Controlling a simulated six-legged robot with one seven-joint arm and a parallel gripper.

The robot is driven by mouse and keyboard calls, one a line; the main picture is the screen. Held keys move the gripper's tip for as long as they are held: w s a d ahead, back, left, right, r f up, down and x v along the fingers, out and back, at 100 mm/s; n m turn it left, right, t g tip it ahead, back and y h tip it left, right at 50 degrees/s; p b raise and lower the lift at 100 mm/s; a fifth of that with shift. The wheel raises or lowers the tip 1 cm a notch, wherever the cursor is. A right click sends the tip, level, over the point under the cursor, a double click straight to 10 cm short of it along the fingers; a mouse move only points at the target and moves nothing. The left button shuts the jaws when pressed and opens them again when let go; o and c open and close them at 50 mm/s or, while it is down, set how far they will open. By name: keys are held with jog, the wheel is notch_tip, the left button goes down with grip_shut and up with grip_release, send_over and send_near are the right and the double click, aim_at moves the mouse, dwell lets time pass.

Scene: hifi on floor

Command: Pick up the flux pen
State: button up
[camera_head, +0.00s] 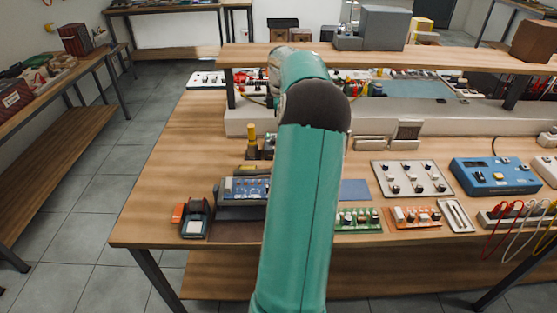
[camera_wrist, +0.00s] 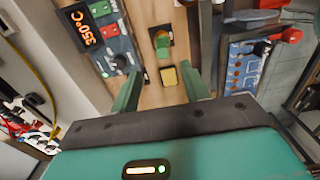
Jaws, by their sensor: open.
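No thing shows clearly enough for me to name it the flux pen with certainty. An upright yellow item (camera_head: 251,136) stands on the bench left of my arm in the head view; whether it is the pen I cannot tell. In the wrist view my gripper (camera_wrist: 162,78) has its two green fingers apart with no thing held.
A station with a 350°C display (camera_wrist: 83,27) is left of the fingers; a blue-panelled device (camera_wrist: 244,68) is right. On the bench are a green board (camera_head: 357,219), an orange board (camera_head: 414,217), a small tray (camera_head: 456,216) and a blue instrument (camera_head: 495,176). A raised shelf (camera_head: 440,58) runs behind.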

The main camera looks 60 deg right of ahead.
notch_tip(320, 180, down, 7)
jog(key=shift+a, duration=0.1)
jog(key=shift+w+a+f, duration=0.1)
jog(key=shift+f, duration=1.3)
jog(key=shift+w+a+f, duration=0.1)
jog(key=shift+f, duration=1.25)
jog(key=c, duration=1)
jog(key=shift+r, duration=0.1)
jog(key=shift+r, duration=0.5)
notch_tip(320, 180, up, 2)
jog(key=shift+r, duration=0.1)
jog(key=s+a+r, duration=0.6)
jog(key=a+r, duration=0.3)
jog(key=a, duration=0.3)
jog(key=shift+a+r, duration=0.3)
jog(key=shift+r, duration=0.05)
